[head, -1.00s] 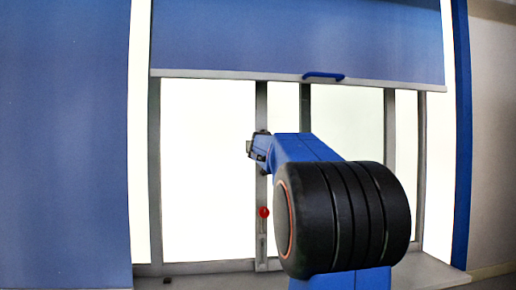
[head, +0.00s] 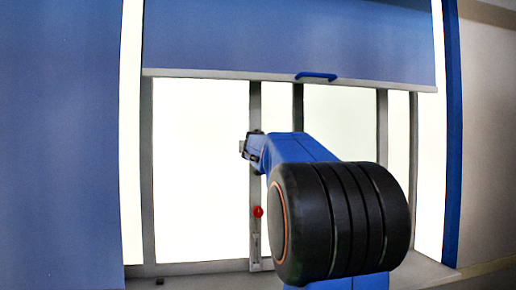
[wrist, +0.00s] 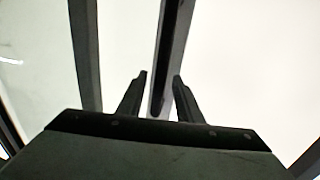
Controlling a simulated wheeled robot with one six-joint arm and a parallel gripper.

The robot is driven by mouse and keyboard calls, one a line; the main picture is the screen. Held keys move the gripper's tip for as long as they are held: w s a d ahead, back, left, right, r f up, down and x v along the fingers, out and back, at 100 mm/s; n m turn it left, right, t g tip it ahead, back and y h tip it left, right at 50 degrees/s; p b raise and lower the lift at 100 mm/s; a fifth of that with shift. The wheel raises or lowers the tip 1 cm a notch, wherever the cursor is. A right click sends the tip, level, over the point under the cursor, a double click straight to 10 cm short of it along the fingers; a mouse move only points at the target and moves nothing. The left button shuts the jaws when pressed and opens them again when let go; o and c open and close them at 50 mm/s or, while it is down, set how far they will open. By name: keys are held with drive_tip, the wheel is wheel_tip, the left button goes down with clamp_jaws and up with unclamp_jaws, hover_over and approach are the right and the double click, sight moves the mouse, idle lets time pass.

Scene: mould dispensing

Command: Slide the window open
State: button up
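The window (head: 200,170) has bright panes between grey upright frame bars. One grey upright bar (head: 255,110) stands left of centre, with a red knob (head: 258,212) low on it. My gripper (head: 243,147) is at mid height in front of this bar, small and seen from behind my arm. In the wrist view, my gripper (wrist: 158,78) has its two dark fingers apart. A dark bar (wrist: 172,45) runs down between the fingers, with a narrow bright gap on the left. Whether a finger touches it is unclear.
A blue blind (head: 290,40) covers the window top, with a blue handle (head: 316,76) on its lower rail. A blue panel (head: 60,150) stands at the left. A blue post (head: 452,130) and a pale wall (head: 490,140) are at the right. The sill (head: 200,268) runs below.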

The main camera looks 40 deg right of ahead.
drive_tip(key=v, duration=1.6)
drive_tip(key=s+a+f+n+g+y, duration=0.1)
drive_tip(key=s+a+f+y, duration=0.15)
drive_tip(key=a+f, duration=0.55)
drive_tip(key=s+a+f+n+g+y, duration=0.2)
drive_tip(key=s+a+f, duration=0.25)
drive_tip(key=f, duration=0.75)
drive_tip(key=s+a+f+n+g+y, duration=0.1)
drive_tip(key=s+a+f+y, duration=0.15)
drive_tip(key=a+f, duration=0.55)
drive_tip(key=s+a+f+n+g+y, duration=0.2)
drive_tip(key=s+a+f+y, duration=0.1)
drive_tip(key=s+a+f, duration=0.4)
drive_tip(key=s+a+f+n+g+y, duration=0.2)
drive_tip(key=s+a+f, duration=0.5)
drive_tip(key=f, duration=0.5)
drive_tip(key=shift+f+n+y, duration=0.3)
drive_tip(key=shift+n+y, duration=0.1)
drive_tip(key=shift+n, duration=0.1)
drive_tip(key=shift+d, duration=0.1)
